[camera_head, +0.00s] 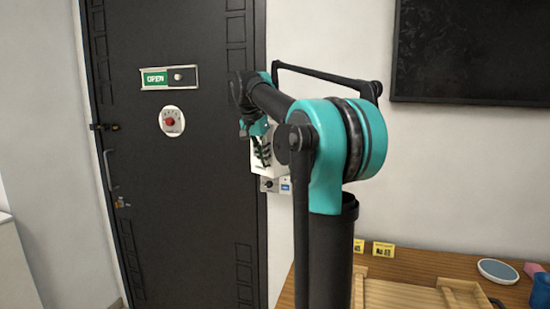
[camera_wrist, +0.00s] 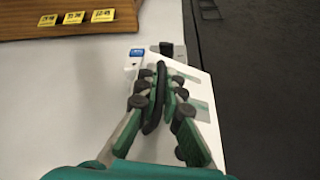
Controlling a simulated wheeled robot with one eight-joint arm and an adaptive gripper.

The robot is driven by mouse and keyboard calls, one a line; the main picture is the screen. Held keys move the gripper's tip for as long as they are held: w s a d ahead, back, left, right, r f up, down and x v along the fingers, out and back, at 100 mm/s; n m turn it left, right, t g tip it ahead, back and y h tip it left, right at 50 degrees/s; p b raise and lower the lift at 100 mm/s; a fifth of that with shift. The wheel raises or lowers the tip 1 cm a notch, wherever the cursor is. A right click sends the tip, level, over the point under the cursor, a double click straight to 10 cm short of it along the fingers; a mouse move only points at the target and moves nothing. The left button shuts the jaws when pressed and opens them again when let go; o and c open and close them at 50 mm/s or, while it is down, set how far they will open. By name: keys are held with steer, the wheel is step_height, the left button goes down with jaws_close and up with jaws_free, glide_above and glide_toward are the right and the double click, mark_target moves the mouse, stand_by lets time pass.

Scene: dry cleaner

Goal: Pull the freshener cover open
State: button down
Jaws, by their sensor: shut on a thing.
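The freshener is a small white unit on the wall just right of the dark door. Its white cover (camera_head: 280,169) is partly hidden behind my gripper (camera_head: 262,154) in the head view. In the wrist view the white cover (camera_wrist: 205,88) lies behind and to the right of the fingers. My gripper (camera_wrist: 160,80) is shut on a dark, narrow bar that looks like the cover's handle (camera_wrist: 154,108). The fingers hide much of the cover's face, and I cannot tell how far it stands open.
A small fixture with a dark knob and a blue label (camera_head: 285,187) sits just below the cover. The dark door (camera_head: 185,215) is at the left. A wooden table (camera_head: 420,262) with a tray, a round dish and yellow tags stands at the lower right.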

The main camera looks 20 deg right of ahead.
steer(key=w+a+m+g+h, duration=0.1)
steer(key=w+a+m+g, duration=0.1)
steer(key=w+a+m, duration=0.4)
steer(key=shift+w+a+m, duration=0.3)
steer(key=shift+w+a, duration=1.8)
steer(key=shift+w, duration=0.45)
steer(key=c, duration=1.7)
jaws_free()
